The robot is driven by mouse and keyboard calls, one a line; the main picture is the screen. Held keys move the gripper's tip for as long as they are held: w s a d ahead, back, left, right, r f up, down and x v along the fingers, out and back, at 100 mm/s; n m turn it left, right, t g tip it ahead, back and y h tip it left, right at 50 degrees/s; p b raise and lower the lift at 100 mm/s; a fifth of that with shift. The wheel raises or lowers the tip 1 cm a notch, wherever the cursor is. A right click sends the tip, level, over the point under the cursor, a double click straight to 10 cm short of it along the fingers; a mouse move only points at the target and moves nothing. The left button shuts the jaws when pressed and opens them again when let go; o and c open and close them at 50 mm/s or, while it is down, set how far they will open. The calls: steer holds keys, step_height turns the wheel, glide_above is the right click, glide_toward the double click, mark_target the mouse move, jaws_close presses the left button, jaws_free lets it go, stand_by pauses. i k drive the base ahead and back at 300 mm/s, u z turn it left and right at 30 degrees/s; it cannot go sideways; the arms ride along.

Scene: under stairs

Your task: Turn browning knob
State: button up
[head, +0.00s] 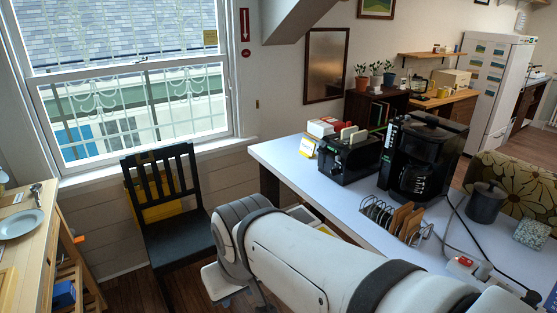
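A black toaster (343,161) stands on the white-topped table (300,168), left of the coffee maker. Slices of bread (348,132) stick up from its top. The browning knob is too small or dark to make out on the toaster. My arm (290,255) crosses the lower middle of the head view, bent in front of the table's near edge. My gripper does not show; it is hidden behind the arm or below the picture. The arm is apart from the toaster in the picture.
A black coffee maker (428,150) stands right of the toaster. A rack with brown slices (404,222) is in front of it. A dark lidded pot (486,203) and a power strip with cables (468,267) lie further right. A black chair (172,215) stands left of my arm.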

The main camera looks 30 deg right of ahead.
mark_target(335, 172)
steer(key=u, duration=0.05)
steer(key=i, duration=1.7)
steer(key=z, duration=2.95)
